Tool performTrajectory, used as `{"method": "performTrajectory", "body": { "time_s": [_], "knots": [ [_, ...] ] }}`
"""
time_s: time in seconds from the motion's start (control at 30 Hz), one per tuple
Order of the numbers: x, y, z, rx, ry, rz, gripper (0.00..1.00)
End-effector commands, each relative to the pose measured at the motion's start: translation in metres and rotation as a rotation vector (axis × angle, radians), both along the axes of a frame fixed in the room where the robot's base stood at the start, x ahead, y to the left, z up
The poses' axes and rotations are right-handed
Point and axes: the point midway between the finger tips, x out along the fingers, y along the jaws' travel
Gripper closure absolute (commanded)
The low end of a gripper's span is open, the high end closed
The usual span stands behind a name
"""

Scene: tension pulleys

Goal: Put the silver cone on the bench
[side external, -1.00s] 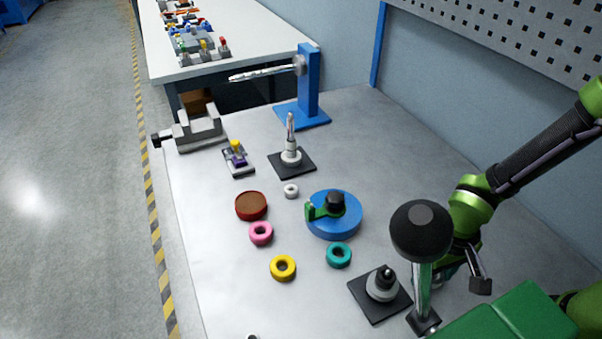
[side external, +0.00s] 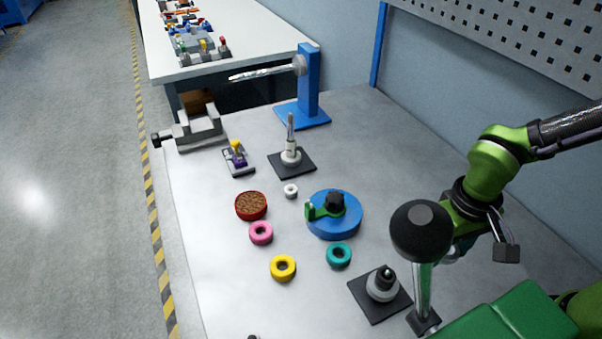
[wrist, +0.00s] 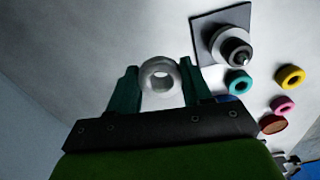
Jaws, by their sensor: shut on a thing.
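In the side view my gripper (side external: 456,248) is at the right, over the bench (side external: 420,160), partly hidden behind a black knob on a post. Only a small silver bit of the cone (side external: 448,257) shows there. I cannot tell whether the cone touches the bench.
A black knob (side external: 420,228) on a post stands close by. A grey stepped piece on a black plate (side external: 382,285) is to its left. Teal (side external: 339,255), yellow (side external: 283,268) and pink (side external: 261,233) rings and a blue disc (side external: 345,222) lie further left. The bench's back right is clear.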

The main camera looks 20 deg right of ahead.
Motion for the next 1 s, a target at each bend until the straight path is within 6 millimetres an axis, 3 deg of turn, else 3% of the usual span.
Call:
{"method": "performTrajectory", "body": {
  "time_s": [0.13,0.23,0.5,0.7,0.83,1.0],
  "knots": [
    [0.006,0.010,0.017,0.001,-0.003,0.004,0.88],
    [0.017,0.034,0.023,-0.002,-0.001,0.010,0.88],
    [0.039,0.150,0.026,-0.006,0.001,0.015,0.88],
    [0.034,0.212,0.022,-0.003,0.001,0.005,0.88],
    [0.031,0.228,0.015,-0.003,0.002,-0.001,0.88],
    [0.030,0.230,-0.016,-0.006,0.004,-0.002,0.88]
  ]
}}
